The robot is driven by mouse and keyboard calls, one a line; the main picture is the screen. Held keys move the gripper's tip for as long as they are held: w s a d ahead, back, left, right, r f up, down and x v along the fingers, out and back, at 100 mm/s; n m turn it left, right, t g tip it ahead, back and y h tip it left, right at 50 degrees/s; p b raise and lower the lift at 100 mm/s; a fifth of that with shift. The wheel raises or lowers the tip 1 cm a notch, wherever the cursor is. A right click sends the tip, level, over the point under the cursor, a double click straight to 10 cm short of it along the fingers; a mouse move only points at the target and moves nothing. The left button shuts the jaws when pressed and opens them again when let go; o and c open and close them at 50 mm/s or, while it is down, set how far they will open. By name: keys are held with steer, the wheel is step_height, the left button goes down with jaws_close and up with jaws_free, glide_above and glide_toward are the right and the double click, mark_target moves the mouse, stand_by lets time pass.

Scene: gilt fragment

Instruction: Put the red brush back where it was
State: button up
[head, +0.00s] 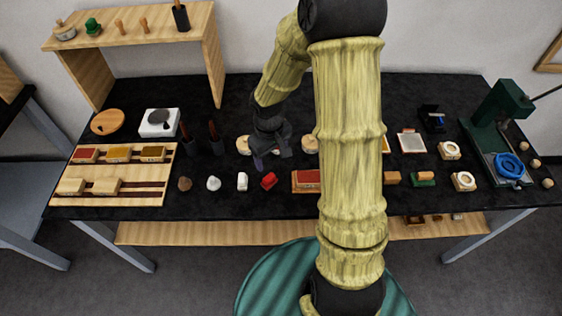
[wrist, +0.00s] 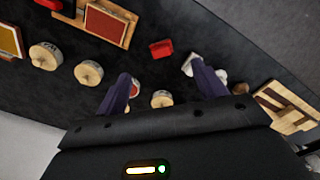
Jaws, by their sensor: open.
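I cannot tell surely which thing is the red brush. A small red piece (head: 268,180) lies on the black table in front of my gripper (head: 271,160); it also shows in the wrist view (wrist: 161,48). The wooden tray (head: 60,196) at the left holds a red-topped block (head: 86,155) at its back left, beside yellow and brown ones. My gripper also shows in the wrist view (wrist: 163,86), its purple fingers wide apart with nothing held between them. The red piece lies beyond the fingertips there, apart from them.
A white block (head: 242,181), a white lump (head: 213,184) and a brown lump (head: 185,184) lie left of the red piece. Two dark upright holders (head: 216,146) stand behind. A red-topped wooden box (head: 306,181) is at the right. A green press (head: 497,115) stands far right.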

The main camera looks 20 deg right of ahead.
steer(key=s+r+m+t, duration=0.2)
steer(key=s+r+m, duration=0.2)
steer(key=s+r, duration=0.5)
steer(key=shift+s+a+r, duration=0.15)
steer(key=shift+s+r, duration=0.25)
steer(key=shift+s, duration=0.75)
